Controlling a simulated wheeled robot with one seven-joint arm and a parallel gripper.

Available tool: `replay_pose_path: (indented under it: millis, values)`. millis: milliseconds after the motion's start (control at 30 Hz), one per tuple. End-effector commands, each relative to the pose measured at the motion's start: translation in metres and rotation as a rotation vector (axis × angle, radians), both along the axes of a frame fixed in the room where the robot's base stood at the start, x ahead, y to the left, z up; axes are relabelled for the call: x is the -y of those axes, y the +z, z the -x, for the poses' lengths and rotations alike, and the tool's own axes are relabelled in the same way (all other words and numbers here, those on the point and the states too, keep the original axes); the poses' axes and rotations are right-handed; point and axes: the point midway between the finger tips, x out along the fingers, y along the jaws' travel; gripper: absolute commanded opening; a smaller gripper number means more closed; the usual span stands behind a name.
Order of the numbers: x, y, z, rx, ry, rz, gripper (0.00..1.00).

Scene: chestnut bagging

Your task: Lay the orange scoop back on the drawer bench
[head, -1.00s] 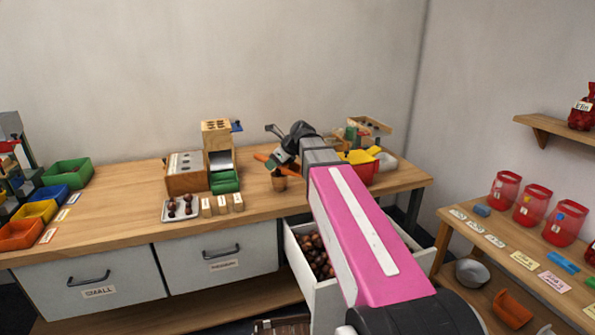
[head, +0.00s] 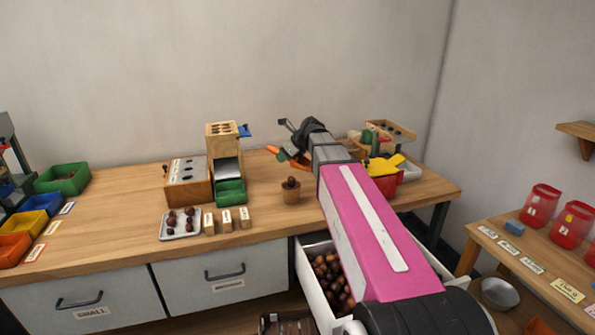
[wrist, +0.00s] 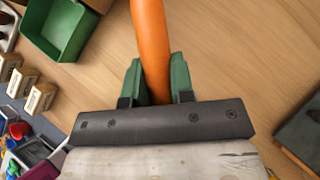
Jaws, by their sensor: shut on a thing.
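The orange scoop (head: 271,150) is in my gripper (head: 293,154), above the drawer bench (head: 120,198) in the head view. In the wrist view the scoop's orange handle (wrist: 150,40) runs up between the two green fingertips of my gripper (wrist: 155,82), which are shut on it. The scoop's bowl is not clear in either view. Bare wood of the bench top shows below the scoop in the wrist view. Whether the scoop touches the wood cannot be told.
A red bin (head: 385,187) stands right. The drawer (head: 313,285) of chestnuts is open below my arm.

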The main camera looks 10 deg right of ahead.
Motion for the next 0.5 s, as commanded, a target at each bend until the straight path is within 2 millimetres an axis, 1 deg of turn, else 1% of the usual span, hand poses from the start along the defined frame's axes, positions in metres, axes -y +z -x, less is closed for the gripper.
replay_pose_path:
  millis: [33, 200, 333, 500]
  values:
    - [0.006, -0.006, -0.013, -0.001, -0.001, -0.001, 0.00]
    - [0.024, -0.026, -0.041, -0.001, -0.001, 0.000, 0.00]
    - [0.035, -0.039, -0.058, 0.000, 0.000, 0.000, 0.00]
    - [0.042, -0.046, -0.066, 0.001, 0.000, -0.002, 0.00]
